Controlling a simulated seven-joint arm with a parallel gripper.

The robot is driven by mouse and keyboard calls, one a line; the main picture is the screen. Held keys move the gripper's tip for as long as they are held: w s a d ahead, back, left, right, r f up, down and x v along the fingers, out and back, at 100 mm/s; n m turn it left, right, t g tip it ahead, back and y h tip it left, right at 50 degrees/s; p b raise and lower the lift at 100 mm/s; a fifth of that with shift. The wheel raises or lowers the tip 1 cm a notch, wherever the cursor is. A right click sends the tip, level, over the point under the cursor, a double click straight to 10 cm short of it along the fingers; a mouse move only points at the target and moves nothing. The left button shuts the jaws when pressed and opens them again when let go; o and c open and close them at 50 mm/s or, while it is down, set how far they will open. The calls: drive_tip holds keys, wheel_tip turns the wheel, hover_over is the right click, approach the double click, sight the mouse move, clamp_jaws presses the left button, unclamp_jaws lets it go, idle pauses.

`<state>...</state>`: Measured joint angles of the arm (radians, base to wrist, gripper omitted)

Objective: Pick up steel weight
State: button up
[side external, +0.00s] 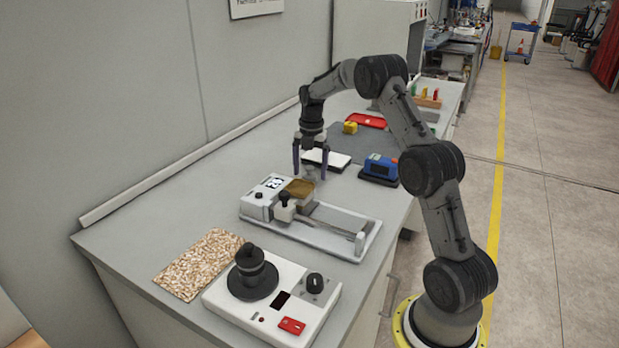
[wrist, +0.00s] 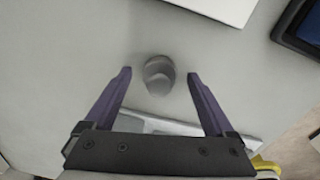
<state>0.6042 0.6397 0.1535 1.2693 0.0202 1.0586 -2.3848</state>
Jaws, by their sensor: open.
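The steel weight (wrist: 159,76) is a small grey cylinder with a knob, standing on the grey bench top in the wrist view. In the side view the weight (side external: 309,172) shows between my fingers, just behind the roller coater. My gripper (side external: 310,177) points down over it, with one finger on each side. In the wrist view my gripper (wrist: 158,73) is open, with the weight between its purple fingertips and a gap on both sides. I cannot tell exactly how high the fingertips are above the bench.
The roller coater (side external: 335,230) lies close in front of my gripper. A white pad (side external: 338,161) is just behind, and a blue device (side external: 380,166) is to the right. A hotplate-like unit (side external: 225,295) and speckled mat (side external: 190,270) are at the front. Bare bench lies left.

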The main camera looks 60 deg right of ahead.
clamp_jaws()
drive_tip(key=shift+r, duration=0.1)
idle(0.3)
